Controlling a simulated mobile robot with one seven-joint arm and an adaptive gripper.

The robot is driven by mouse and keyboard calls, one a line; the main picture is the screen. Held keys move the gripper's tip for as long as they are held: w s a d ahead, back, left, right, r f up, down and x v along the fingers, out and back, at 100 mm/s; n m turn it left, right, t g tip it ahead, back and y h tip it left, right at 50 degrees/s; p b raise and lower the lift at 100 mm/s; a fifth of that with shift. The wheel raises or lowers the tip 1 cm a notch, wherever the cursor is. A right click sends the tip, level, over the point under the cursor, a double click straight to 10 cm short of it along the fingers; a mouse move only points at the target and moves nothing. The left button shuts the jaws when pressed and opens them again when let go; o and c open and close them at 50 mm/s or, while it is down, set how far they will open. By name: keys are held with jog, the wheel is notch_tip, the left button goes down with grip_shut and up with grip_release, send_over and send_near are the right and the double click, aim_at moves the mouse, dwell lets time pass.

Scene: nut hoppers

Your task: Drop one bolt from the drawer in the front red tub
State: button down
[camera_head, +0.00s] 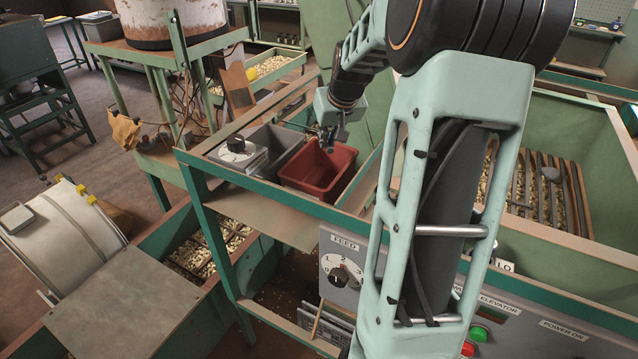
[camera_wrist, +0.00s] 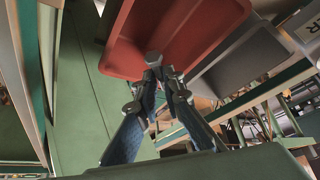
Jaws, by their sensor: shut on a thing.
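The red tub (camera_head: 322,172) stands on the bench frame, to the right of a grey tub (camera_head: 272,145). It fills the upper middle of the wrist view (camera_wrist: 198,22). My gripper (camera_head: 328,146) is over the red tub's far side in the head view. In the wrist view my gripper (camera_wrist: 163,82) is shut on a bolt (camera_wrist: 154,58), whose dark grey head shows at the fingertips against the tub. The bolt's height above the tub is hard to tell. I cannot make out the drawer.
A white box with a dial (camera_head: 238,152) sits left of the grey tub. A green rail (camera_head: 290,205) runs along the front. A large green hopper (camera_head: 575,140) with bars over nuts stands at right. A control panel marked FEED (camera_head: 343,262) is below.

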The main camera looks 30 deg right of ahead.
notch_tip(320, 180, down, 4)
jog(key=shift+f+b, duration=0.1)
jog(key=shift+b, duration=1)
jog(key=shift+w, duration=0.1)
jog(key=c, duration=2)
grip_release()
jog(key=v, duration=1.2)
